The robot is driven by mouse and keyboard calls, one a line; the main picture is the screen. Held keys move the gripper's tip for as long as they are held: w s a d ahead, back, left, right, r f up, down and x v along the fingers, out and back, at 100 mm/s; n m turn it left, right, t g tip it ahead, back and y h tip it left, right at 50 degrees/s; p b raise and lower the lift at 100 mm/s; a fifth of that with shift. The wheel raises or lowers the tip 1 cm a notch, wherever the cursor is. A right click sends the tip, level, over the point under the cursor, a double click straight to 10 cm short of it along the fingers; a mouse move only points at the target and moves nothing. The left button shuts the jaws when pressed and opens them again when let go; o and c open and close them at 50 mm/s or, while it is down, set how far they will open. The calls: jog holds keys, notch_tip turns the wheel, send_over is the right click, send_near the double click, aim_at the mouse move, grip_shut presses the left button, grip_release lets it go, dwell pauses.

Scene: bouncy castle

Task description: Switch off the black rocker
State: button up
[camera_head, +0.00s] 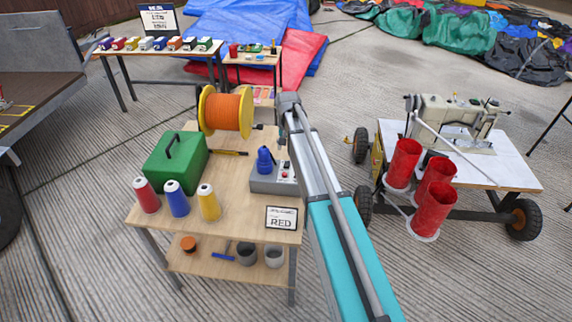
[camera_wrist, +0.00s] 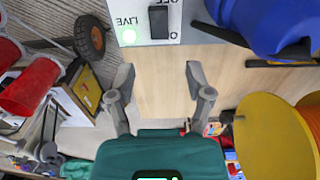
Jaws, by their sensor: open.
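The black rocker (camera_wrist: 158,22) is set in a pale panel (camera_wrist: 138,12) at the top of the wrist view. I cannot tell the rocker's tilt. In the head view the grey switch box (camera_head: 262,184) stands on the wooden table, with a blue connector (camera_head: 265,160) on top; the rocker is too small to make out. My gripper (camera_wrist: 161,85) is open and empty, apart from the panel. My fingers are not clear in the head view.
On the table (camera_head: 235,215) are a yellow spool of orange line (camera_head: 228,112), a green case (camera_head: 176,160), several cones of thread and a "RED" sign (camera_head: 282,217). A sewing-machine cart (camera_head: 515,175) with red cylinders stands to the right.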

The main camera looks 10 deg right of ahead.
aim_at(287, 161)
jog(key=shift+f+b, duration=3.15)
jog(key=shift+f, duration=0.3)
grip_shut()
